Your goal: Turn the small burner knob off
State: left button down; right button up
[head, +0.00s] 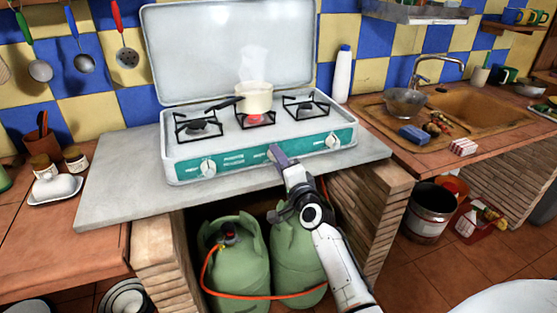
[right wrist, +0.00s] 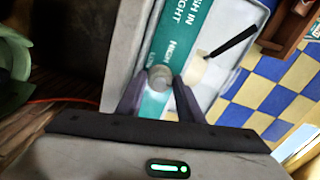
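A white and teal gas stove (head: 185,145) stands on the grey counter with its lid up. The left knob (head: 208,168) and right knob (head: 333,140) show on its front panel. My right gripper (head: 275,154) is at the middle of the panel and hides the middle knob in the head view. In the right wrist view the round grey middle knob (right wrist: 160,78) sits between the fingertips (right wrist: 161,84), which appear to touch both its sides. A cream pot (head: 256,98) steams on the middle burner, with a red glow (head: 256,119) under it. My left gripper is not in view.
Two green gas cylinders (head: 238,262) with an orange hose stand under the counter. A white bottle (head: 343,75) stands right of the stove. A sink (head: 480,108) is further right. The grey counter (head: 125,190) left of the stove is clear.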

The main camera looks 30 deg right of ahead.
jog(key=shift+o, duration=1.1)
jog(key=shift+f, duration=0.1)
jog(key=n+b, duration=0.1)
jog(key=n, duration=0.5)
jog(key=shift+f+b, duration=0.2)
jog(key=shift+b, duration=0.1)
jog(key=n+b, duration=0.7)
jog(key=n, duration=0.5)
jog(key=shift+s+f+n, duration=0.1)
jog(key=shift+n, duration=0.2)
jog(key=p+v, duration=0.1)
jog(key=v, duration=1)
jog(key=s+a+f+g+y, duration=0.1)
jog(key=s+a+f+g, duration=0.1)
jog(key=s+a+f, duration=0.2)
jog(key=s+a+f+n+g+y+p, duration=0.1)
jog(key=s+a+f, duration=0.3)
jog(key=f, duration=0.6)
jog(key=s+a+f+g+y, duration=0.2)
jog(key=s+a+f+y, duration=0.1)
jog(key=a+f, duration=0.3)
jog(key=shift+s+a+f+n+g, duration=0.3)
jog(key=shift+s+a+f+n, duration=0.1)
jog(key=shift+s+f, duration=0.65)
